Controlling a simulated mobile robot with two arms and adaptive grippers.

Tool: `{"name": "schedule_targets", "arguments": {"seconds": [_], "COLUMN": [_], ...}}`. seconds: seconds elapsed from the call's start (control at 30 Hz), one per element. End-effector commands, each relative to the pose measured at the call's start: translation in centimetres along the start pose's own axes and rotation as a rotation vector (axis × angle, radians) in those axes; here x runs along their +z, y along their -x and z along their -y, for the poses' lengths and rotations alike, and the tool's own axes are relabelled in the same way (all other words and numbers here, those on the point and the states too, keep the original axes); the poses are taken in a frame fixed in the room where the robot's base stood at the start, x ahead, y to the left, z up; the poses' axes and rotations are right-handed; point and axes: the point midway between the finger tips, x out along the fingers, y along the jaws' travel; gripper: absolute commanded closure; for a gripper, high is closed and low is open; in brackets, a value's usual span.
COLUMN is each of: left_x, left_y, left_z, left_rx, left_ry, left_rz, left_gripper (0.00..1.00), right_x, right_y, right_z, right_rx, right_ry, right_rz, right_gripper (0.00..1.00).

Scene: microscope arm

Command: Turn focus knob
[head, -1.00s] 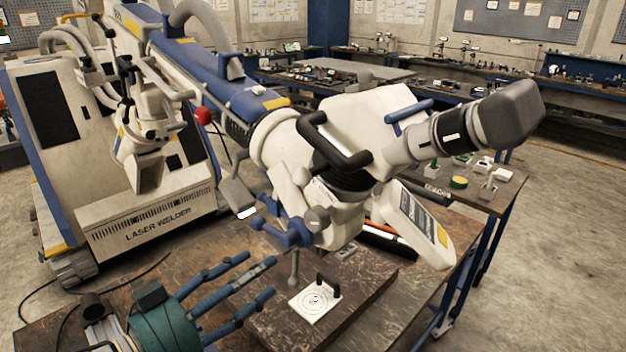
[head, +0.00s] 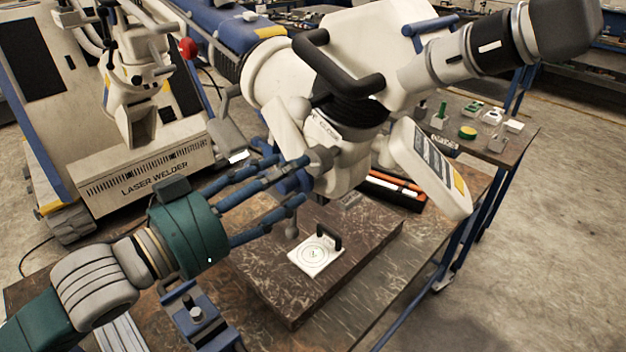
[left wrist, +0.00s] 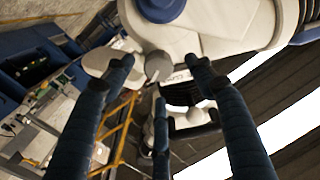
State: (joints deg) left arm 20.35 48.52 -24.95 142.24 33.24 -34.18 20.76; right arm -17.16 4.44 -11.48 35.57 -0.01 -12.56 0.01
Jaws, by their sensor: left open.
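The microscope arm (head: 345,125) is a white and blue boom with a black handle and a grey camera end. A grey round knob (head: 318,156) shows on its side in the head view. A grey knob also shows between the finger ends in the left wrist view (left wrist: 158,66); I take it for the focus knob. My left gripper (head: 292,178), teal with blue fingers, is open, its fingertips close to the microscope's knobs. It also shows in the left wrist view (left wrist: 160,80). I cannot tell whether any finger touches. The fingers hide part of the blue fittings.
A wooden worktable (head: 370,315) lies below, with a raised board (head: 275,285) holding a white target plate (head: 316,255). A laser welder (head: 150,175) stands at the left. Free floor lies at the right.

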Motion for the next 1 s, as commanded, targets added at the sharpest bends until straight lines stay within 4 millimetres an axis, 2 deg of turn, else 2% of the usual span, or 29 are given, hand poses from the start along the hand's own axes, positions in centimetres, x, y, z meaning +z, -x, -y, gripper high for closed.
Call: {"name": "schedule_targets", "arguments": {"seconds": [0.03, 0.17, 0.2, 0.23, 0.5, 0.9, 0.93, 1.0], "left_x": [0.5, 0.4, 0.1, -0.5, -0.3, -0.1, -0.1, -0.1], "left_y": [-0.3, -0.8, -1.1, -1.8, -5.5, -6.2, -6.2, -6.2], "left_z": [-0.2, -0.4, -0.4, -0.3, -0.3, -0.4, -0.4, -0.4], "left_rx": [0.002, 0.006, 0.006, 0.007, 0.006, 0.005, 0.005, 0.005], "left_ry": [-0.004, -0.007, -0.005, 0.001, -0.002, -0.004, -0.004, -0.004], "left_rz": [-0.007, -0.004, -0.002, -0.002, 0.001, 0.002, 0.003, 0.002], "left_gripper": [0.45, 0.45, 0.45, 0.45, 0.45, 0.45, 0.48, 0.62], "right_x": [-0.1, 0.0, 0.0, 0.0, 0.2, 0.2, 0.2, 0.2], "right_y": [-1.6, -3.3, -3.2, -2.2, -1.0, -0.9, -0.9, -0.9], "right_z": [0.0, 0.0, 0.0, 0.0, 0.0, -0.2, -0.2, -0.2], "right_rx": [0.000, 0.000, 0.000, 0.001, 0.000, 0.002, 0.002, 0.002], "right_ry": [0.000, 0.000, 0.001, 0.001, 0.001, 0.001, 0.001, 0.001], "right_rz": [-0.003, -0.005, -0.004, -0.003, 0.001, 0.003, 0.003, 0.003], "right_gripper": [0.45, 0.45, 0.45, 0.45, 0.45, 0.45, 0.45, 0.45]}}
